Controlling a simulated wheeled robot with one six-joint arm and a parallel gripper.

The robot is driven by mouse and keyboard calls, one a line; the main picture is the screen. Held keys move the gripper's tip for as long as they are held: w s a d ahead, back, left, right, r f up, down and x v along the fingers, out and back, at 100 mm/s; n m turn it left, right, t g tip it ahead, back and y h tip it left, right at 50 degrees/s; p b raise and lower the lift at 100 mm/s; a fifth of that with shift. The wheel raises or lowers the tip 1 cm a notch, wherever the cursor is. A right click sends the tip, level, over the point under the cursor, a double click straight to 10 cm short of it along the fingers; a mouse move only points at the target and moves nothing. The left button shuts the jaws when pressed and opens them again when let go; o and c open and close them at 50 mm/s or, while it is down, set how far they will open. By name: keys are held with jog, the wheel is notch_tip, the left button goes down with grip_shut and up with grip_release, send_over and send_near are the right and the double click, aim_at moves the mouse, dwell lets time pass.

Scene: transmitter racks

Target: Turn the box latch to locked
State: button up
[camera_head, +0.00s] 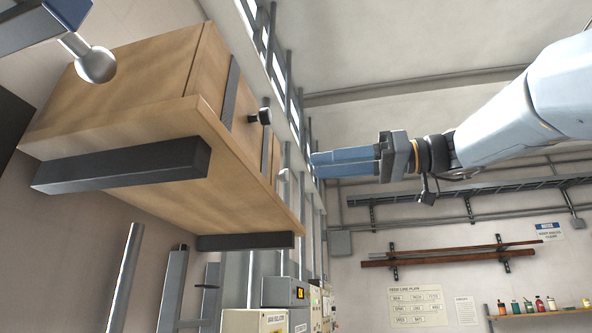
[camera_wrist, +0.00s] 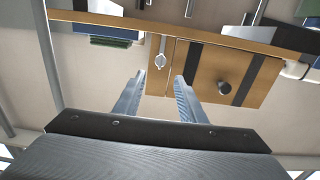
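The wooden box (camera_wrist: 208,75) has a dark round knob (camera_wrist: 224,88) and two dark straps on its front. In the wrist view a small silver latch (camera_wrist: 160,61) sits left of the knob, near a seam in the wood, its slim shape running roughly up and down the picture. Whether it is at locked cannot be told. My gripper (camera_wrist: 159,77) is open and empty, its blue-grey fingers on either side of the latch in the picture. In the head view my gripper (camera_head: 313,164) points left toward the box front, apparently apart from it. The box (camera_head: 130,85) also shows there.
The box rests on a wooden shelf (camera_head: 165,200) with dark brackets (camera_head: 125,166) beneath. Metal uprights stand behind it. A wall rail (camera_head: 450,190) and a shelf of small bottles (camera_head: 540,304) are farther right. Grey cabinets (camera_head: 284,292) stand below.

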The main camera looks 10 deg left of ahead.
jog(key=a+p, duration=0.3)
jog(key=a, duration=0.3)
jog(key=shift+w+a, duration=0.3)
jog(key=shift+a, duration=0.1)
jog(key=shift+f, duration=0.1)
jog(key=shift+c, duration=0.3)
grip_shut()
